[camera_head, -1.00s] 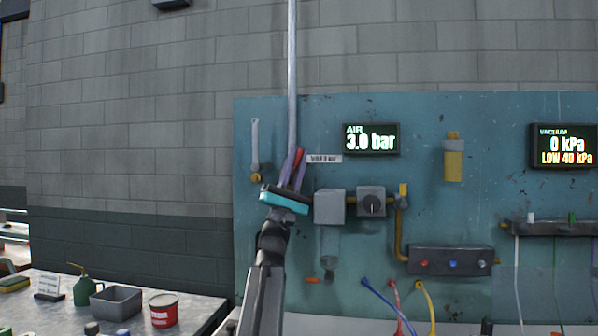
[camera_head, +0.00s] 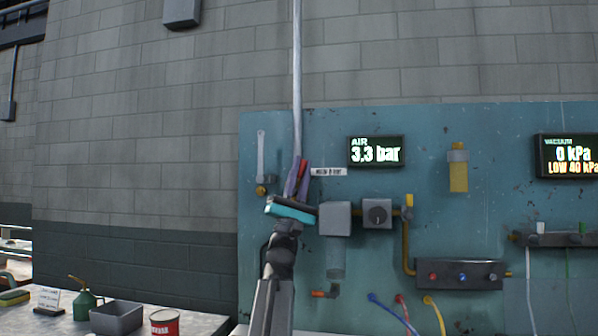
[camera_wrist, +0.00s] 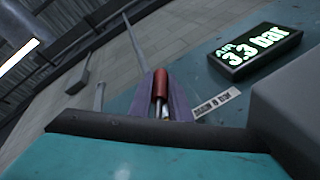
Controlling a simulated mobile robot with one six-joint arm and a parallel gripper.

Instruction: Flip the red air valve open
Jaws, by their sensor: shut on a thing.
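The red air valve handle (camera_wrist: 160,84) stands between the two purple fingers of my gripper (camera_wrist: 163,100) in the wrist view. My gripper is shut on the handle. In the head view my gripper (camera_head: 296,178) is at the left of the teal panel, and the red handle (camera_head: 303,177) shows as a small red piece at the fingers. The valve body is hidden behind my gripper. The air display (camera_head: 375,151) reads 3.3 bar; it also shows in the wrist view (camera_wrist: 254,48).
A grey regulator block (camera_head: 335,219) stands close to the right of my gripper. A grey pipe (camera_head: 297,75) rises above it. A small label (camera_head: 328,172) is beside the fingers. A bench (camera_head: 190,323) with a grey bin (camera_head: 117,318) and a red tin (camera_head: 164,322) is at lower left.

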